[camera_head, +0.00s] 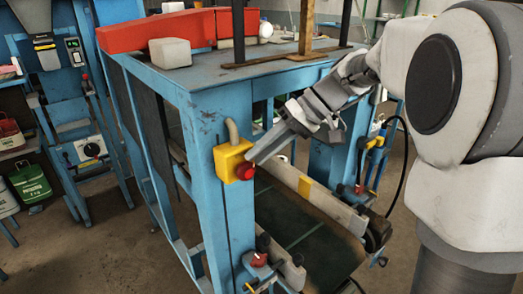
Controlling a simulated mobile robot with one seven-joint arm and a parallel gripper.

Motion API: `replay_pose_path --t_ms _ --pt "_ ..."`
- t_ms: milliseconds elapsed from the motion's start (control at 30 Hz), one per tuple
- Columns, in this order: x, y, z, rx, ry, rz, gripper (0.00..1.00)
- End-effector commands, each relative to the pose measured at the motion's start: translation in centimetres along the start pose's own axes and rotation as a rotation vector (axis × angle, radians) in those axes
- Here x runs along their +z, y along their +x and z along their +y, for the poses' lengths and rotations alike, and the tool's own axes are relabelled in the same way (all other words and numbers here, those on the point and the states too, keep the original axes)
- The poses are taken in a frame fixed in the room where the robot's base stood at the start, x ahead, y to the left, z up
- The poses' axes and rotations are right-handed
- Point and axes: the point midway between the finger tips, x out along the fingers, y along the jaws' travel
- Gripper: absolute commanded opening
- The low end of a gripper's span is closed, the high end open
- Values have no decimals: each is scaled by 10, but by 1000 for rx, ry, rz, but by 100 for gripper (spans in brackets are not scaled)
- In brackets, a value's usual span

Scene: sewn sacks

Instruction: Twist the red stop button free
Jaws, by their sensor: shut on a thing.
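The red stop button (245,171) sticks out of a yellow box (228,160) on the front post of a blue metal table frame. My gripper (255,158) reaches in from the right, with its fingertips at the button. It is shut on the button, though the far finger and the exact contact are hard to make out at this size. A grey cable conduit rises from the top of the yellow box.
The blue table (190,80) carries a red part (150,32) and a pale block (170,53). Below it a dark conveyor belt (300,235) runs beside a pale rail. Another blue machine stands at left, near green and red sacks (30,180). The floor at front left is clear.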

Motion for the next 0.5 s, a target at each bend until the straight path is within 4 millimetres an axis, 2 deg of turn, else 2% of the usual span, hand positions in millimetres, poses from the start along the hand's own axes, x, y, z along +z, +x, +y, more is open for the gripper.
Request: replay_pose_path --t_ms 33,333,367,500 --pt "4 7 3 -6 5 -18 0" --pt "4 8 3 -6 5 -19 0" --pt "4 8 2 -6 4 -19 27" --pt "4 7 2 -6 5 -16 48"
